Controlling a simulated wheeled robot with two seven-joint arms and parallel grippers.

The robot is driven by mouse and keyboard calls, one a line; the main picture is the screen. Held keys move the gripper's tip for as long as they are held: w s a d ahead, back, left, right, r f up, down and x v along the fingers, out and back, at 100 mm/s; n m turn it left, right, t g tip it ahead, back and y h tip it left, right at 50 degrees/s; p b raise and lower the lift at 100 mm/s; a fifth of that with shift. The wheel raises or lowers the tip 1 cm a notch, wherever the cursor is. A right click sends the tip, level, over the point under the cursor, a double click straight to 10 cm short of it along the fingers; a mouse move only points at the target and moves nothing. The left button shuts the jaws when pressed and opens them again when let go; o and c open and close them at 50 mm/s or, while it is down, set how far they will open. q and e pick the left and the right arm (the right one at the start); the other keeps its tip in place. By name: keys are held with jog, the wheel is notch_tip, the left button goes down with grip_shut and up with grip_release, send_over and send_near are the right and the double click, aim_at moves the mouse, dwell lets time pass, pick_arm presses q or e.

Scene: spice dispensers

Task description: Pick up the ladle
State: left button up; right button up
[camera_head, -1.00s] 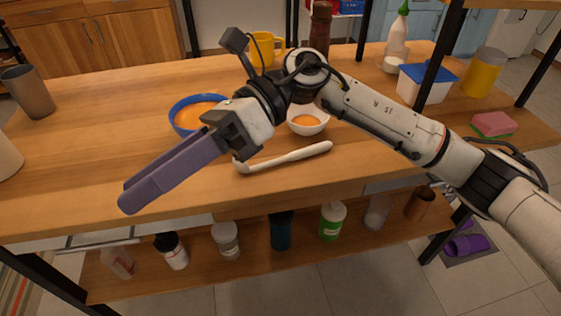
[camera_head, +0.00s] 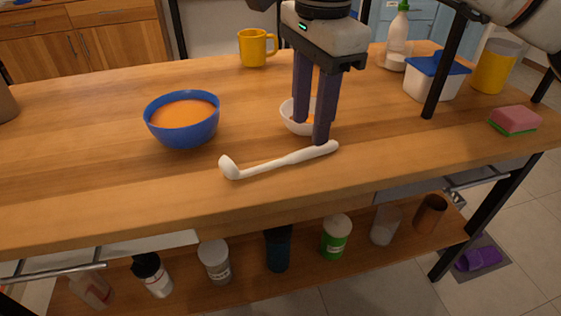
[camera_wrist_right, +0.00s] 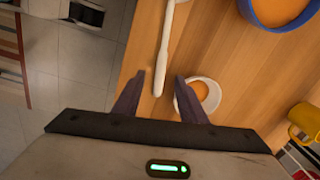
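The white ladle (camera_head: 280,162) lies flat on the wooden table near its front edge, its bowl end to the left and its handle to the right. My right gripper (camera_head: 314,132) points down just behind and over the handle's right end. In the right wrist view the open fingers (camera_wrist_right: 160,92) are apart with nothing held, and the ladle's handle (camera_wrist_right: 165,52) ends between them, nearer the left finger. I cannot tell the exact height of the fingertips above the table. My left gripper is not in view.
A small white bowl (camera_head: 287,117) with orange content stands right behind the gripper's fingers. A blue bowl (camera_head: 180,133) of orange liquid stands to the left. A yellow mug (camera_head: 254,50), a blue-lidded tub (camera_head: 428,82) and a sponge (camera_head: 514,121) are farther off. The front left of the table is clear.

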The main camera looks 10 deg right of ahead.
aim_at(306, 149)
notch_tip(306, 149, down, 5)
jog(key=shift+w+f+b, duration=0.15)
jog(key=shift+f+b, duration=0.05)
jog(key=shift+b, duration=0.75)
grip_shut()
